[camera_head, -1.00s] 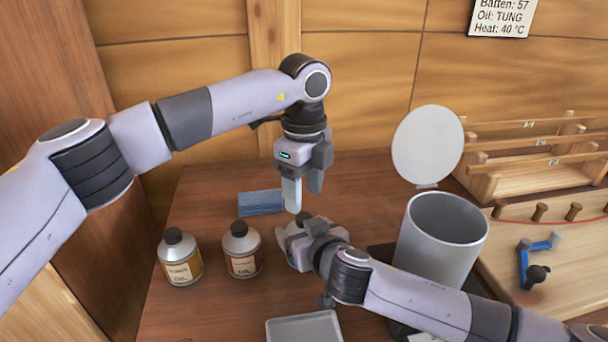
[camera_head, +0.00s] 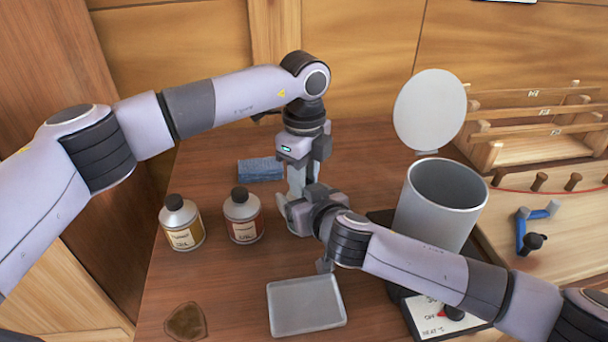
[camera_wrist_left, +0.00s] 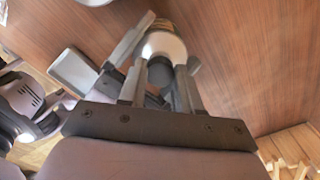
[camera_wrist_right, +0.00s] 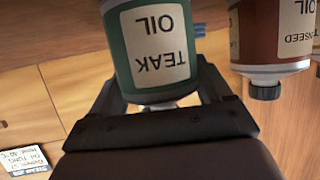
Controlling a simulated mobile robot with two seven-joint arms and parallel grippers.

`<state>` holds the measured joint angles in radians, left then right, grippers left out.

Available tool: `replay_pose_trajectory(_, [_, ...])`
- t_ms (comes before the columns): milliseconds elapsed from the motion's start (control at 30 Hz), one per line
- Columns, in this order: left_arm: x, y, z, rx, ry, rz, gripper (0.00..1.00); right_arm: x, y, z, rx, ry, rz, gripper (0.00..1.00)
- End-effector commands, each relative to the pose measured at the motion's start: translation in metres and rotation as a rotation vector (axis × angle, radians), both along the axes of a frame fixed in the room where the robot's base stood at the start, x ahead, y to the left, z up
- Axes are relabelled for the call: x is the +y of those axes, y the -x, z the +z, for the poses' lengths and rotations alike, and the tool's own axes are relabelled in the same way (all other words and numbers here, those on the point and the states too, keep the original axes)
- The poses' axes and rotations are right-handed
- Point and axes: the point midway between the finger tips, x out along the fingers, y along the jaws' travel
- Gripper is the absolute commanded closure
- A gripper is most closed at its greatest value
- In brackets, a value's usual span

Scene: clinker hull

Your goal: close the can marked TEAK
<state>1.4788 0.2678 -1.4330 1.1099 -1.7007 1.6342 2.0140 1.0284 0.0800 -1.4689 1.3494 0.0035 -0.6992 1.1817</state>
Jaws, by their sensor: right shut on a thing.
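The TEAK can, green with a silver shoulder, shows close in the right wrist view (camera_wrist_right: 150,45). My right gripper (camera_wrist_right: 160,85) is shut on its body, one finger on each side. My left gripper (camera_head: 301,192) points straight down just above the can. In the left wrist view the can's pale shoulder (camera_wrist_left: 165,47) lies beyond my left fingers. A dark round piece, seemingly the black cap (camera_wrist_left: 160,72), is between these fingers. I cannot tell whether they press on it, or whether it sits on the can. The can is mostly hidden by my right gripper in the head view.
Two other capped cans, yellow-labelled (camera_head: 181,222) and red-labelled (camera_head: 242,215), stand to the left. A blue block (camera_head: 260,169) lies behind. A grey tray (camera_head: 306,305) is in front. A steel pot with raised lid (camera_head: 440,205) stands at right. A brown patch (camera_head: 186,322) marks the front left.

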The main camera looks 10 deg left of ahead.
Motion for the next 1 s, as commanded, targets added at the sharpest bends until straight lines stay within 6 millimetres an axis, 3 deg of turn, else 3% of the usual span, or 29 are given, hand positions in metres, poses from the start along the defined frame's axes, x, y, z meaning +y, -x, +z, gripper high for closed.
replay_pose_trajectory(267, [0.0001, -0.0002, 0.0004, 0.0, 0.0, -0.094, 1.0, 0.0003, -0.0004, 0.0015, -0.002, -0.002, 0.0, 1.0])
replay_pose_trajectory(800, [0.0003, -0.0001, -0.0003, 0.002, 0.003, -0.932, 1.0, 0.0001, -0.0005, 0.0014, -0.002, -0.002, 0.0, 1.0])
replay_pose_trajectory(1000, [0.0003, -0.0002, -0.0004, 0.002, 0.003, -1.108, 1.0, 0.0, -0.0006, 0.0014, -0.002, -0.001, 0.0, 1.0])
